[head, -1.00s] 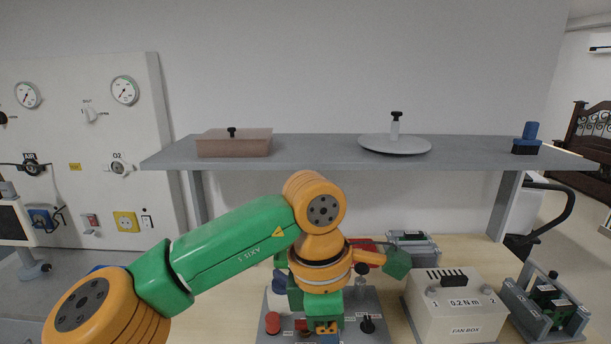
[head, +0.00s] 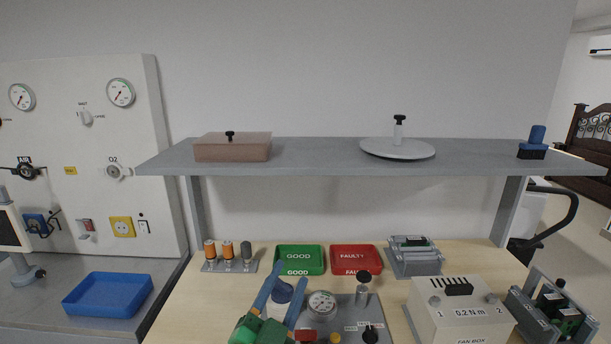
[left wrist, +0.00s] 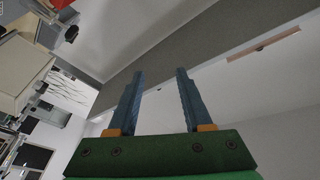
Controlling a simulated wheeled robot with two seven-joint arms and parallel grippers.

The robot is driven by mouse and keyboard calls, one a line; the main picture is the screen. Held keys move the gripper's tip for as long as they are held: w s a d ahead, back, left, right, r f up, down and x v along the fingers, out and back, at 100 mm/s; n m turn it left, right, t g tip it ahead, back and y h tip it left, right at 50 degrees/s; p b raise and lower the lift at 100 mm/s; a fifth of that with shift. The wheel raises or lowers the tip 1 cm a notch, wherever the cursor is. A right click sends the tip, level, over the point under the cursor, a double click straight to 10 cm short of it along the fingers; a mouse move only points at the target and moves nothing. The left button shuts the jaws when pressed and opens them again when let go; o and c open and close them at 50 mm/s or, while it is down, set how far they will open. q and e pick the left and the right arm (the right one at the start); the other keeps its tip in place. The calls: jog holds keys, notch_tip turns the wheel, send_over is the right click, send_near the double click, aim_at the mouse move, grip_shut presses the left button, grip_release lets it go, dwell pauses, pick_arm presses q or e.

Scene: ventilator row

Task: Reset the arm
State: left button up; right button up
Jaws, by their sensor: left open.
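My left gripper (head: 281,296) shows at the bottom of the head view, its two blue fingers spread apart and pointing up and away. It is open, with nothing between the fingers. The rest of my left arm is below the picture. My right gripper is not in view.
A green GOOD tray (head: 299,260) and red FAULTY tray (head: 356,258) stand behind the panel. A FAN BOX (head: 452,318) stands to the right. A grey shelf (head: 310,163) spans above the table. A blue tray (head: 108,294) lies at the left.

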pick_arm(q)
jog(key=s+a+f+n+g+y, duration=0.3)
jog(key=s+a+f+g, duration=0.15)
jog(key=f, duration=0.45)
jog(key=s+a+f+n+g+y, duration=0.25)
jog(key=s+a+f+g, duration=0.2)
jog(key=f, duration=0.55)
jog(key=s+a+f+n+g, duration=0.25)
jog(key=s+f, duration=0.25)
jog(key=s, duration=0.3)
jog(key=s+a+f+n+g, duration=0.15)
jog(key=s+f+g, duration=0.25)
jog(key=s, duration=0.4)
notch_tip(320, 180, down, 20)
jog(key=s+g+b, duration=0.2)
jog(key=b, duration=0.2)
jog(key=s+a+f+m+b, duration=0.1)
jog(key=s+a+f+b, duration=0.1)
jog(key=s+f, duration=1)
jog(key=shift+s+a+f+g+y+b, duration=0.15)
jog(key=shift+a+f+g+y+b, duration=0.2)
jog(key=shift+f, duration=0.4)
